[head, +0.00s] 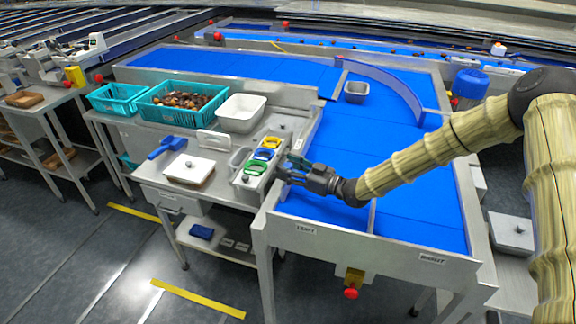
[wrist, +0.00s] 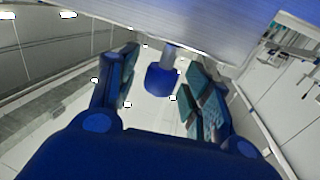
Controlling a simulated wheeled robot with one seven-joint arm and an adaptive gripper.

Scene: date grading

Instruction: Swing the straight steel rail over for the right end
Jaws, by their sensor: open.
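A straight steel strip (head: 373,217) stands on the blue belt between the LEFT and RIGHT labels. My arm hides its far part, and I cannot tell for certain that it is the rail. My gripper (head: 287,172) is open, over the left side wall of the belt near the box of coloured rings. The wrist view shows my gripper (wrist: 163,92) with its teal-padded fingers apart. A blue knob (wrist: 161,82) on a short steel post shows between them. I cannot tell whether it touches them or what it is fixed to.
The LEFT label (head: 306,230) and RIGHT label (head: 432,259) mark the near edge. A ring box (head: 249,178), white bin (head: 241,113) and teal crate (head: 160,111) stand left.

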